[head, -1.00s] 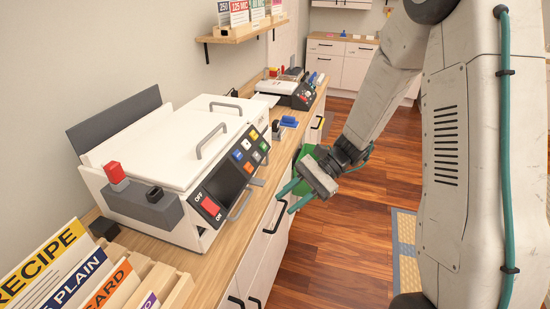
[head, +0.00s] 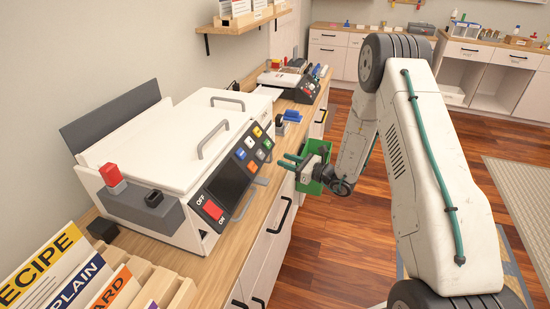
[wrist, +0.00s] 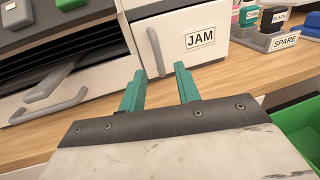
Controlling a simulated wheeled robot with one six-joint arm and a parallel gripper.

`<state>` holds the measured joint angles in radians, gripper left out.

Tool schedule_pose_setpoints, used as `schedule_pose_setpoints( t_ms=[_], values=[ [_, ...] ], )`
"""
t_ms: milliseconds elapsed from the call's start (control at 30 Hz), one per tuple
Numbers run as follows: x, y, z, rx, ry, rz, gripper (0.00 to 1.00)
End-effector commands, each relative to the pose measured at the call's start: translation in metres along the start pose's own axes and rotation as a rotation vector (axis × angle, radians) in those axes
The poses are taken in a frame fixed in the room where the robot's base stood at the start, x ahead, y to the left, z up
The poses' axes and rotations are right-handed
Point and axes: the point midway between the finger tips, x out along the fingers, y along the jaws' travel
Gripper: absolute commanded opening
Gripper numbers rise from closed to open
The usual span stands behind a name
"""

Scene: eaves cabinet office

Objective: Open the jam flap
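The jam flap (wrist: 190,38) is a white panel labelled JAM, closed, with a grey upright bar handle (wrist: 156,51) at its left edge in the wrist view. It is on the white machine, which shows in the head view (head: 175,140); I cannot make out the flap there. My gripper (wrist: 159,78) is open and empty, its two teal fingers apart and pointing at the flap from just below the handle, not touching it as far as I can see. In the head view my gripper (head: 288,161) is in front of the counter edge.
A green bin (head: 312,182) is beside my gripper. The wooden counter (wrist: 240,72) lies between my fingers and the flap. A SPARE holder (wrist: 285,42) with small bottles stands right of the flap. A grey tray handle (wrist: 50,105) juts out at left.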

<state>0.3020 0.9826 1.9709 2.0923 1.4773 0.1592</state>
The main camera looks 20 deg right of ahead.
Motion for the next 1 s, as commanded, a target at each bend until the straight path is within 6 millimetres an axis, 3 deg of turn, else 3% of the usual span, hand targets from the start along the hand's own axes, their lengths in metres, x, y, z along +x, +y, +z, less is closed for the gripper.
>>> schedule_pose_setpoints(
  t_ms=[100, 300, 633, 767, 1000],
  values=[
    [0.021, 0.001, 0.0, -0.002, 0.0, 0.004, 0.33],
    [0.043, 0.002, -0.001, 0.0, 0.001, 0.004, 0.33],
    [0.049, 0.003, 0.0, 0.0, 0.001, 0.006, 0.33],
    [0.049, 0.003, 0.0, 0.0, 0.001, 0.006, 0.0],
    [0.051, 0.005, 0.0, -0.001, 0.001, 0.012, 0.0]
  ],
)
